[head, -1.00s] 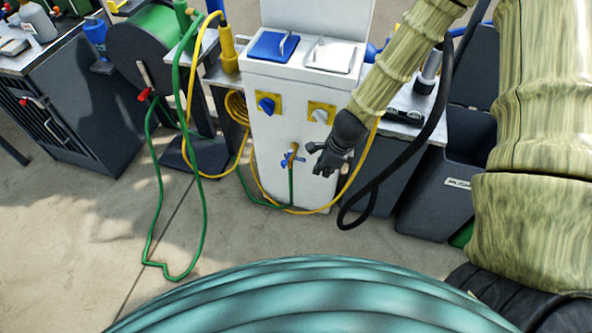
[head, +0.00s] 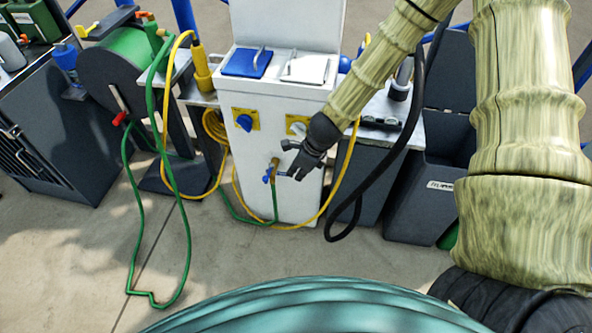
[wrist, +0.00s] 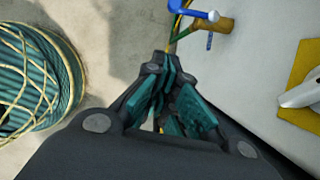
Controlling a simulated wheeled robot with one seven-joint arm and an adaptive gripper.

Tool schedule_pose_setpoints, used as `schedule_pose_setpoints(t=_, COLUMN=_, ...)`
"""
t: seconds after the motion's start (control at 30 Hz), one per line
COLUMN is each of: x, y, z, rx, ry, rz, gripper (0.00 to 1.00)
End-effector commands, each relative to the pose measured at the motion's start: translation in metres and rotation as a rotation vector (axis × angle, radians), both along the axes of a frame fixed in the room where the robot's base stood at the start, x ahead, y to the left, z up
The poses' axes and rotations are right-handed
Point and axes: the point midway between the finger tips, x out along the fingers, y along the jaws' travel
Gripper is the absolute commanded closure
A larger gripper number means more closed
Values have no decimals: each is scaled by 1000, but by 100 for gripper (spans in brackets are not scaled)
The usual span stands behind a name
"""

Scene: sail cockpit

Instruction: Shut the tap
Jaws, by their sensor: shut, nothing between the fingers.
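The tap (head: 275,163) has a brass body and a blue lever handle, and stands out low on the front of the white pedestal (head: 308,207). A green hose runs down from it. In the wrist view the brass tap (wrist: 217,24) and its blue handle (wrist: 192,12) lie beyond my fingertips at the top. My gripper (head: 290,177) is shut and empty, just right of the tap in the head view, partly overlapping it. In the wrist view my gripper (wrist: 162,65) has its fingers together, with a visible space to the tap. The exact handle angle is hard to tell.
Blue and white switches on yellow plates (head: 245,120) sit above the tap. A yellow hose (head: 222,170) and a black hose (head: 352,200) hang at the pedestal's sides. A green hose reel (head: 120,50) stands left, a dark bin (head: 425,200) right. The floor in front is mostly clear.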

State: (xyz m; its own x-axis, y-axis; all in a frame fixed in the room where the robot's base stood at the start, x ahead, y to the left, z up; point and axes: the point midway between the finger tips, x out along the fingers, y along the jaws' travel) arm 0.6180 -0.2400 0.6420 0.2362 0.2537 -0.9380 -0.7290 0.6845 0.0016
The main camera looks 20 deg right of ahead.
Motion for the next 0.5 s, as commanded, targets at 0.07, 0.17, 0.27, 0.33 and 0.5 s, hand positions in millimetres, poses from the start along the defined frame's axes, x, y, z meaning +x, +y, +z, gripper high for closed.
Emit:
schedule_pose_setpoints(t=0.07, x=2, y=2, z=-11, rx=-1, ry=1, rz=0, gripper=100)
schedule_pose_setpoints(t=0.17, x=5, y=5, z=-21, rx=-1, ry=1, rz=0, gripper=100)
schedule_pose_setpoints(t=0.27, x=7, y=8, z=-32, rx=-1, ry=2, rz=-1, gripper=100)
schedule_pose_setpoints(t=0.33, x=9, y=10, z=-39, rx=-1, ry=1, rz=0, gripper=100)
schedule_pose_setpoints(t=0.5, x=14, y=15, z=-58, rx=-1, ry=1, rz=0, gripper=100)
